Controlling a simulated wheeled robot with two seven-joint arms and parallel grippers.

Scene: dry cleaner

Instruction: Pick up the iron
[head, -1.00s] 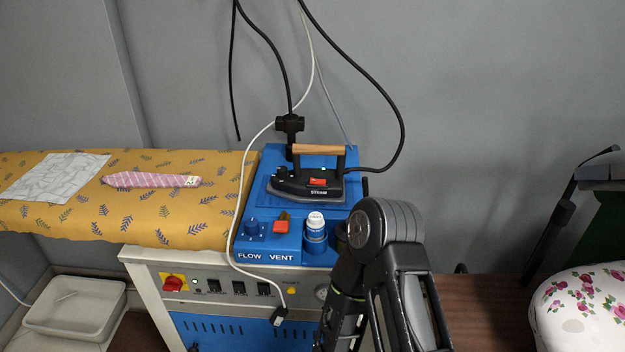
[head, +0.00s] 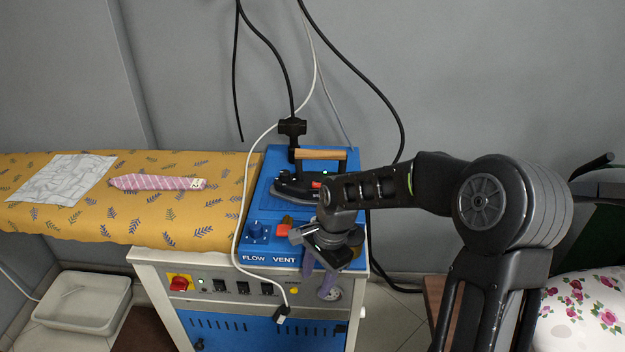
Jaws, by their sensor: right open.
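The iron (head: 294,189) rests on the blue top of the steam unit (head: 262,221). Its wooden handle (head: 319,154) lies level on top, and its right part is hidden behind my right arm. My right gripper (head: 318,283) hangs in front of the unit's front edge, nearer to me than the iron and apart from it. Its fingers point down, are spread open and hold nothing. The small bottle on the unit is hidden behind my right arm. My left gripper is not in the head view.
A yellow patterned ironing board (head: 120,228) on the left bears a pink striped tie (head: 157,182) and a grey cloth (head: 62,180). A white cable (head: 247,190) and black hoses (head: 272,45) hang around the iron. A white tray (head: 82,302) stands low at left. Flowered fabric (head: 590,310) is at right.

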